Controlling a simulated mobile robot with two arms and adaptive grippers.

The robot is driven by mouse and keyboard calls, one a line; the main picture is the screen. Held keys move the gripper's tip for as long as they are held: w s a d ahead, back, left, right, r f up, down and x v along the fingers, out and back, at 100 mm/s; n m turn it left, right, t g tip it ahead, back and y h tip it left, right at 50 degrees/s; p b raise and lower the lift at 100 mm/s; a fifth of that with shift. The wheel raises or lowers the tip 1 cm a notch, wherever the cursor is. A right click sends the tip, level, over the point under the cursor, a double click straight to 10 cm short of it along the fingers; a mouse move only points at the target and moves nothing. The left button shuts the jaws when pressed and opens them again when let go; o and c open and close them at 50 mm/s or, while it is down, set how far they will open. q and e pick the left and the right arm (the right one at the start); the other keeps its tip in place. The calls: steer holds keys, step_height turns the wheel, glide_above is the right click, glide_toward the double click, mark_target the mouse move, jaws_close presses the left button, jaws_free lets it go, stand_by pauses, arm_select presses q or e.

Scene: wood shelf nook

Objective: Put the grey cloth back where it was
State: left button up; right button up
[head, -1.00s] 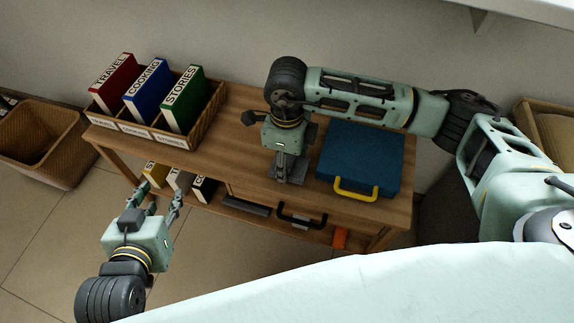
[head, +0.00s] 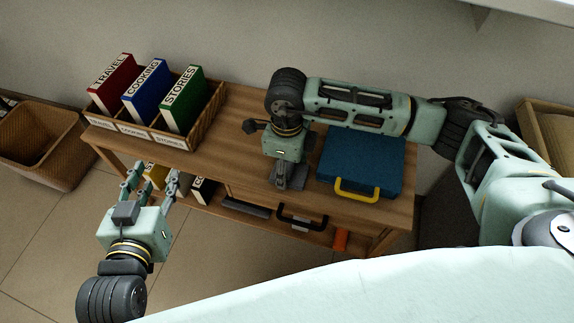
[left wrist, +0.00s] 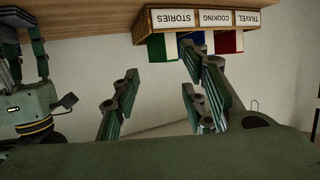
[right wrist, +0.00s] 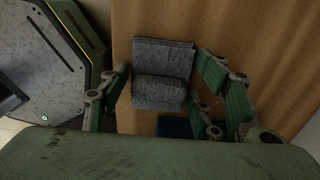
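The grey cloth (right wrist: 163,75) lies folded on the wooden table top (right wrist: 140,22) in the right wrist view. My right gripper (right wrist: 165,98) is open, with its fingers at either side of the cloth and a gap showing. In the head view my right gripper (head: 290,182) is low over the table, left of the blue case, and hides most of the cloth. My left gripper (head: 150,182) is open and empty in front of the table's left part; its spread fingers also show in the left wrist view (left wrist: 165,105).
A blue case (head: 362,155) with a yellow handle stands right of my right gripper. A wooden organizer (head: 205,138) holds red, blue and green books at the table's left end. A lower shelf holds several items, including an orange one (head: 341,240). A wicker basket (head: 45,150) stands left.

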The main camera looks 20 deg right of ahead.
steer(key=shift+o, duration=1.2)
step_height(320, 180, up, 5)
steer(key=shift+w+f+p, duration=0.1)
steer(key=shift+p, duration=0.6)
arm_select(q)
steer(key=s+a+f+g+y+p, duration=0.1)
steer(key=s+a+f+g+y, duration=0.1)
steer(key=s+a+f+g, duration=0.2)
steer(key=s+f+g, duration=0.3)
steer(key=s+f, duration=0.3)
steer(key=shift+s, duration=0.35)
arm_select(e)
step_height(320, 180, up, 8)
steer(key=shift+f, duration=0.25)
